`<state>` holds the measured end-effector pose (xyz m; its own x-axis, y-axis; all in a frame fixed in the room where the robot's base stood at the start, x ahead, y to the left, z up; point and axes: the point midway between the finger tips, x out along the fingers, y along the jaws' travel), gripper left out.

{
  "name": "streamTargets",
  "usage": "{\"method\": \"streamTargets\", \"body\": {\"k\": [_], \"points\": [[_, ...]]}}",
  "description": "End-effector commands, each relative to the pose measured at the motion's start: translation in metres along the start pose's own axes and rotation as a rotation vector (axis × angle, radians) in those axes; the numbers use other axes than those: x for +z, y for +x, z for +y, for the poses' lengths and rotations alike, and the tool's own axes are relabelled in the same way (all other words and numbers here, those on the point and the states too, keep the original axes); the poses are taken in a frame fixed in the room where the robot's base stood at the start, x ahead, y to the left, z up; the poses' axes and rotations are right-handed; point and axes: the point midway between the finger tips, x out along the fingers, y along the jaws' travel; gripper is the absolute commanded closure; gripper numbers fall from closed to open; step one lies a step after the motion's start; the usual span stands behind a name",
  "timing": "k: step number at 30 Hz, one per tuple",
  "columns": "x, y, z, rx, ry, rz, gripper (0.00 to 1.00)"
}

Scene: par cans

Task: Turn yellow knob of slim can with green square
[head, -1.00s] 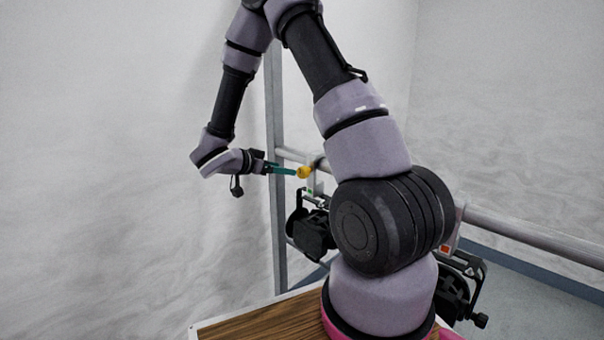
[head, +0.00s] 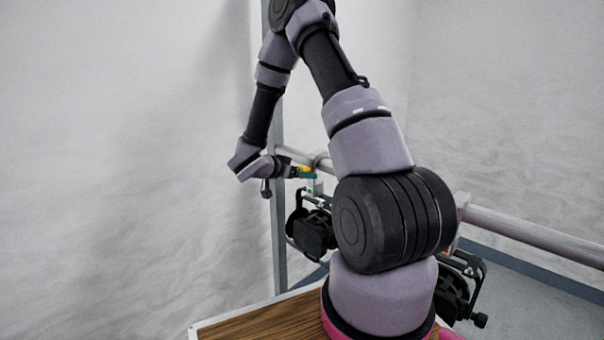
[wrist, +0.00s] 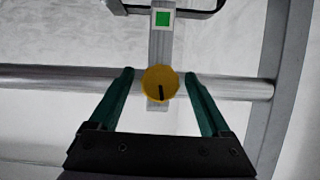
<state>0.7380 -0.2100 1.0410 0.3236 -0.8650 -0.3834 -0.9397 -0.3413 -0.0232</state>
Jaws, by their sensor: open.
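The yellow knob (wrist: 160,83) is round with a dark line on its face, and it shows between my fingers in the wrist view. It also shows in the head view (head: 304,169), partly hidden by my gripper. The green square (wrist: 163,18) is on a grey clamp strip above the knob in the wrist view. The slim black can (head: 311,232) hangs below the rail in the head view. My gripper (wrist: 159,78) is open, with one teal finger on each side of the knob and a visible gap on both sides.
A horizontal grey rail (wrist: 50,82) runs behind the knob and meets an upright post (wrist: 277,70). A second black can (head: 455,295) hangs further right, partly behind my arm. A pale wall (head: 100,150) stands at the left.

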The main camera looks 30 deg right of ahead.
Motion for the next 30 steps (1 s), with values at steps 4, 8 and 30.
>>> {"method": "streamTargets", "body": {"k": [4,8,30], "points": [[-0.0001,-0.0002,0.0000,0.000,0.000,0.000,0.49],[-0.0001,-0.0003,0.0000,0.000,0.000,0.000,0.99],[0.0000,-0.0014,-0.0026,0.122,-0.302,0.003,1.00]]}}
